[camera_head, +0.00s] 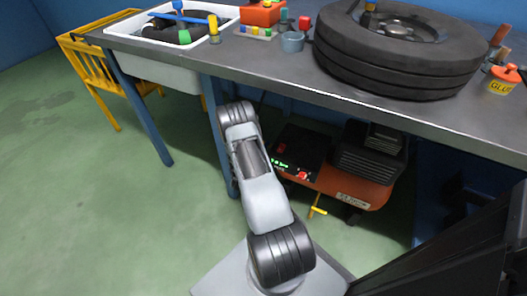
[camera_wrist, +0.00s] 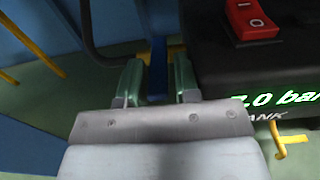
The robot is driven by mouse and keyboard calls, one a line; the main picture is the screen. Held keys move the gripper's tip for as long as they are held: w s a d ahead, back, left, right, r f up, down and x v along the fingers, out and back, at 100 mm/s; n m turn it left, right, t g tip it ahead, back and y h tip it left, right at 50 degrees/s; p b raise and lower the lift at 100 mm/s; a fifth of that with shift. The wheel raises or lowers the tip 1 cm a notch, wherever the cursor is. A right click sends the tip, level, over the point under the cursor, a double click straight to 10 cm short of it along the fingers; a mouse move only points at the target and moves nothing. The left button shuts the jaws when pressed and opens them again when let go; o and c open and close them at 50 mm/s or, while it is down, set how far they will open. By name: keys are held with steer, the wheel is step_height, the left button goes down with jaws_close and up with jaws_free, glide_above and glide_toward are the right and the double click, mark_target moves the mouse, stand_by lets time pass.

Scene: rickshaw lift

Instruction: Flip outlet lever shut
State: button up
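The yellow outlet lever (camera_head: 319,211) sticks out low at the front of the orange compressor tank (camera_head: 338,187) under the bench. In the wrist view the lever (camera_wrist: 288,139) is at the right edge, below the green pressure display. I cannot tell its valve position. The fingers are left of the compressor's black control box (camera_wrist: 215,60) and apart from the lever. In the head view my arm hides the gripper.
The control box has a red switch (camera_wrist: 250,20) and a display (camera_wrist: 275,98) reading about 7.0 bar. A blue bench leg (camera_head: 218,135) stands beside my arm. The workbench (camera_head: 270,80) overhangs the compressor and carries a tyre (camera_head: 400,70). Green floor lies open on the left.

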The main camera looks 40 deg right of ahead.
steer(key=p+v, duration=0.3)
steer(key=v, duration=1.1)
steer(key=shift+d, duration=0.1)
steer(key=s+a+r+m+g+y+p, duration=0.15)
steer(key=r+m+g+p, duration=0.45)
steer(key=r, duration=0.9)
steer(key=s+r+m+g+y+p, duration=0.2)
steer(key=r+m+g+p, duration=0.35)
steer(key=r, duration=0.85)
steer(key=s+a+r+m+t+y+p, duration=0.1)
steer(key=a+r+m+t+y+p, duration=0.2)
steer(key=r, duration=0.7)
steer(key=s+a+r+m+t+y+p, duration=0.1)
steer(key=a+r+m+t+y+p, duration=0.2)
steer(key=a+r+y+p, duration=0.3)
steer(key=s+a+r+m+t+y+p, duration=0.1)
steer(key=a+r+m+t+y+p, duration=0.2)
steer(key=a+r+p, duration=0.5)
step_height(320, 180, up, 7)
steer(key=shift+s+f+m+y+p, duration=0.1)
steer(key=shift+s+m+y+p, duration=0.25)
steer(key=shift+m+y, duration=0.35)
steer(key=shift+d, duration=0.2)
